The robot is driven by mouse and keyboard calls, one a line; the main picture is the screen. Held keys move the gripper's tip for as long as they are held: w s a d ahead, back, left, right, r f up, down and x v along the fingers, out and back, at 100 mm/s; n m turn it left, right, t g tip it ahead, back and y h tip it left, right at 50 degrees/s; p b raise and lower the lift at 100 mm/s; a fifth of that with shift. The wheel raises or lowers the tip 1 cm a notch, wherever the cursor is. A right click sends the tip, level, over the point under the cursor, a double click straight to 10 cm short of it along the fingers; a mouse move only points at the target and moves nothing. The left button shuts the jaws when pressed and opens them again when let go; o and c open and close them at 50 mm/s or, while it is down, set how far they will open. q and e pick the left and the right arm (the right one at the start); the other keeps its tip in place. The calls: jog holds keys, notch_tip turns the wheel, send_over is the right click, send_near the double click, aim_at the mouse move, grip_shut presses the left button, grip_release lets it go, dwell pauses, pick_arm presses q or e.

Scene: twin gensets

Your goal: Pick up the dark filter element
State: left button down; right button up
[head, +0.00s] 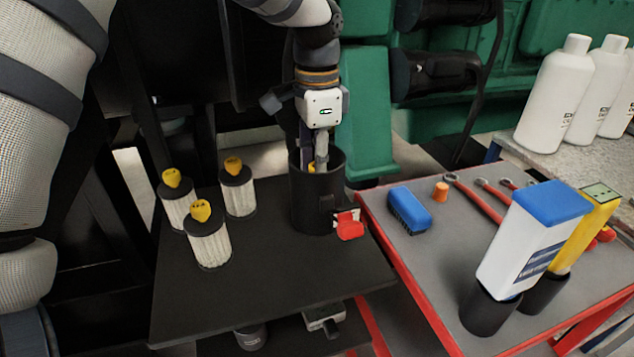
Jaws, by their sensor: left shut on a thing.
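My left gripper (318,165) points down into the mouth of a black cylindrical canister (318,205) on the dark shelf. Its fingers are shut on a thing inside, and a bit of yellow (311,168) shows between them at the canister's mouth. The rest of what it holds is hidden by the canister wall, so I cannot see whether it is the dark filter element. Three white pleated filters with black caps and yellow tabs stand to the left: one at the back left (179,208), one at the back right (238,195), one in front (209,246). My right gripper is not in view.
A red-tipped clamp or valve (348,224) sits at the canister's right side. The grey, red-edged table (415,258) on the right holds a blue brush (409,210), wrenches and bottles in black cups. The dark shelf's front (270,285) is clear.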

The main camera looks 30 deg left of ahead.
pick_arm(q)
notch_tip(320, 180, up, 18)
dwell(0.4)
